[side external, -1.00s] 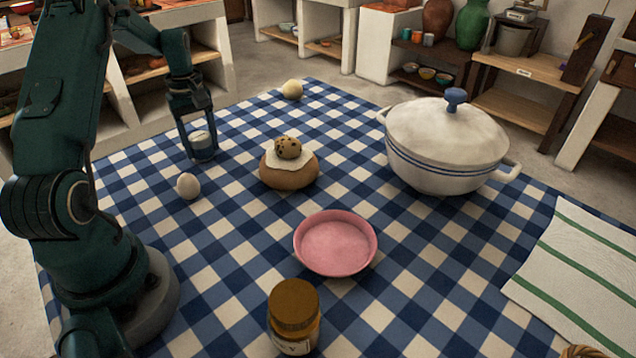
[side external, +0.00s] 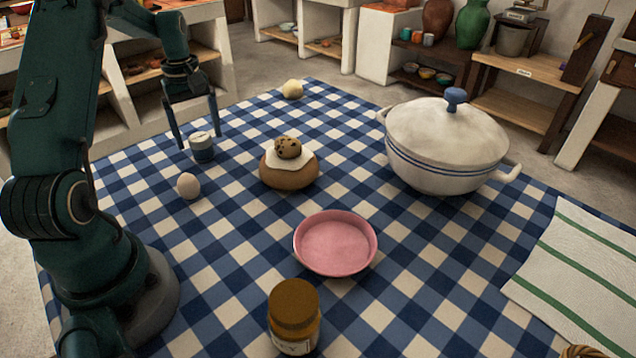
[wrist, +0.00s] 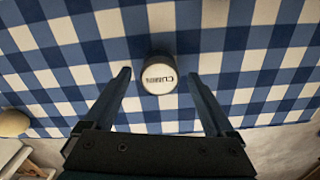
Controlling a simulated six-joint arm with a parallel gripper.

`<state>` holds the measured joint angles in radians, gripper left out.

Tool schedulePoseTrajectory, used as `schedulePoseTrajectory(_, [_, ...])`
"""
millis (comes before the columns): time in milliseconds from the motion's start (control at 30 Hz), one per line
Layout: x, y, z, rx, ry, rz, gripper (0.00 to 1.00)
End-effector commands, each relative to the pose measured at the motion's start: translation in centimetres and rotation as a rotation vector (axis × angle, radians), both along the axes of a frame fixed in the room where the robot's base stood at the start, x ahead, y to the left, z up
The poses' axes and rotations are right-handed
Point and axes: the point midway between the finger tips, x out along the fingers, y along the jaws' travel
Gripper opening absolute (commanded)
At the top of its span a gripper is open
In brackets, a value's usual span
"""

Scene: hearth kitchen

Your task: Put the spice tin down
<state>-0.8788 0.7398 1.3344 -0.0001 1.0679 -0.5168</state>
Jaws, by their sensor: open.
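The spice tin (side external: 202,147) is small and dark blue-grey with a pale lid. It stands upright on the blue-and-white checked cloth, toward the left of the side view. In the wrist view its lettered lid (wrist: 160,79) lies beyond and between my fingertips. My gripper (side external: 196,138) is open and empty above the tin, with its fingers spread to either side. The fingers of my gripper (wrist: 160,72) are apart from the tin in the wrist view.
An egg (side external: 189,186) lies near the tin. A bun (side external: 290,172) with a flat white piece and a speckled egg on top is to its right. A pink bowl (side external: 335,243), a brown-lidded jar (side external: 294,317), a lidded white pot (side external: 447,147) and a striped towel (side external: 580,265) stand farther off.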

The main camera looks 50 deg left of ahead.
Motion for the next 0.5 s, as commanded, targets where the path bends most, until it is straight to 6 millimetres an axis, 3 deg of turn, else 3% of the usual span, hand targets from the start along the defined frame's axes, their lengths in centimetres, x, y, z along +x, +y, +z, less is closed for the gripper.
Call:
schedulePoseTrajectory(100, [0.1, 0.2, 2.9, 0.008, -0.006, 0.000, 0.90])
schedulePoseTrajectory(300, [0.1, 0.1, 6.9, 0.005, -0.004, 0.000, 0.90])
schedulePoseTrajectory(500, [0.1, 0.1, 8.7, 0.003, -0.002, 0.000, 0.90])
